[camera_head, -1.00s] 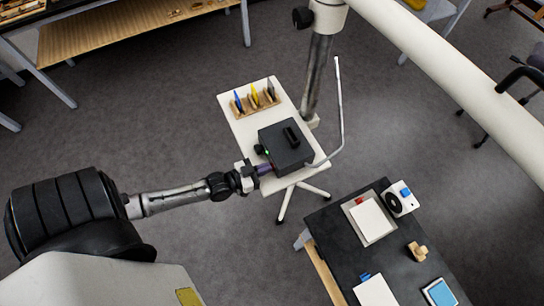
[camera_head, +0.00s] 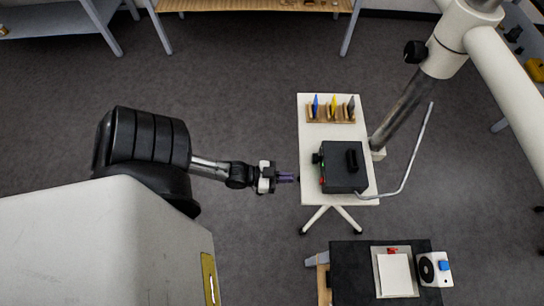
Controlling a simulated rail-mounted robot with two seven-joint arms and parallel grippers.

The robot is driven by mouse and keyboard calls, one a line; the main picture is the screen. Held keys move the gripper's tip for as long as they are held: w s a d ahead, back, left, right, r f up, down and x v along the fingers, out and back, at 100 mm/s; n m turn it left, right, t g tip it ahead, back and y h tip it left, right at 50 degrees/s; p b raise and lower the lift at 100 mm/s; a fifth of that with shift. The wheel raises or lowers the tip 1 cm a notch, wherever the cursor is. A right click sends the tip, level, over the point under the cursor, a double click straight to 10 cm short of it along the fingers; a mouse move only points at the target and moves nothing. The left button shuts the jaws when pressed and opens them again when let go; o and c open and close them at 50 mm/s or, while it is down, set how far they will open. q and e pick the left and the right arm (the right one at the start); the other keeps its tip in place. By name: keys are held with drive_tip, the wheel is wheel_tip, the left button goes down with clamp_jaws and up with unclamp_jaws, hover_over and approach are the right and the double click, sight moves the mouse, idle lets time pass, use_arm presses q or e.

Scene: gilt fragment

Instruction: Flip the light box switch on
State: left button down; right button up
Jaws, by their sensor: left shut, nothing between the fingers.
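A black box (camera_head: 344,167) with a raised handle sits on a small white trolley table (camera_head: 312,140); I take it to be the light box. Its left face carries a dark knob (camera_head: 317,158) and a small red part (camera_head: 322,181), perhaps the switch. A tiny green spot shows near the knob; which way any switch is set is too small to tell. My left gripper (camera_head: 290,178) is shut and empty, pointing right at the box's left face. A gap shows between its purple fingertips and the box. My right gripper is out of view.
A wooden rack (camera_head: 331,113) with blue, yellow and grey pieces stands behind the box. A bent pale rod (camera_head: 415,150) curves past its right side. A dark table (camera_head: 350,270) in front holds a white panel (camera_head: 393,275) and a white device (camera_head: 435,269). Open floor lies left.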

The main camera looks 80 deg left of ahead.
use_arm(q)
drive_tip(key=shift+v, duration=2.5)
